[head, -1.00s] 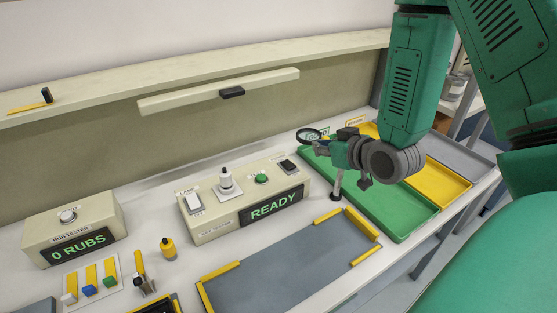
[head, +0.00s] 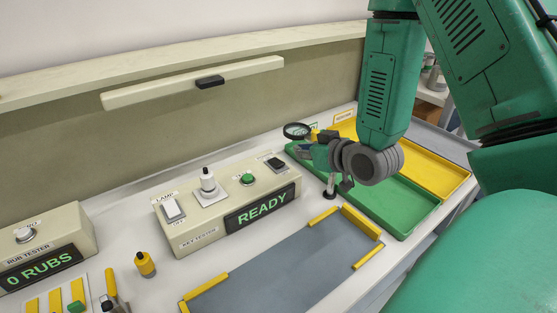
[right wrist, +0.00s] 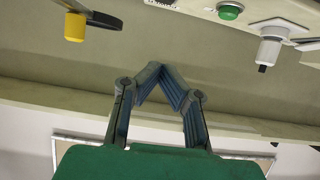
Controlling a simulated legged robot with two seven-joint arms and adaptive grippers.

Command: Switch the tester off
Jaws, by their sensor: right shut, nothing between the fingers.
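The key tester (head: 205,237) is a beige box on the bench, and its lit display (head: 260,208) reads READY. Its top carries a white lamp switch (head: 173,210) at the left, a white post with a dark tip (head: 208,181), a green button (head: 247,179) and a dark rocker switch (head: 275,163) at the right end. My right gripper (head: 306,146) is shut and empty, just right of the rocker, partly hidden by its own wrist. In the right wrist view, its fingertips (right wrist: 161,70) meet, with the green button (right wrist: 229,12) above right. My left gripper is not in view.
A magnifier (head: 297,131) stands close behind my right gripper. A green tray (head: 408,211) and a yellow tray (head: 440,179) lie to the right. The rub tester (head: 42,252) is at left, reading 0 RUBS. A grey mat (head: 290,265) with yellow corner guides lies in front.

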